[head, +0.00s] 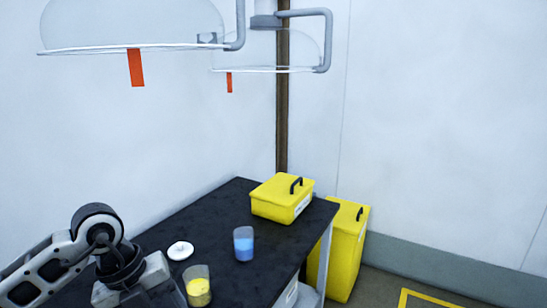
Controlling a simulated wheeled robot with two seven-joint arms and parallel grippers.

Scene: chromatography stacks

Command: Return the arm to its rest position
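My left arm comes in from the lower left, over the near left part of the black table (215,225). Its gripper (140,288) is at the bottom edge of the view, just left of a clear beaker with yellow contents (199,291). The fingertips are cut off or hidden, so I cannot tell whether it is open or shut, or whether it touches the beaker. My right gripper is not in view.
A beaker with blue contents (244,246), a white lid-like disc (180,250) and a yellow box with a black handle (281,199) are on the table. A taller yellow bin (347,255) stands on the floor behind. Clear hoods (130,25) with orange strips hang above.

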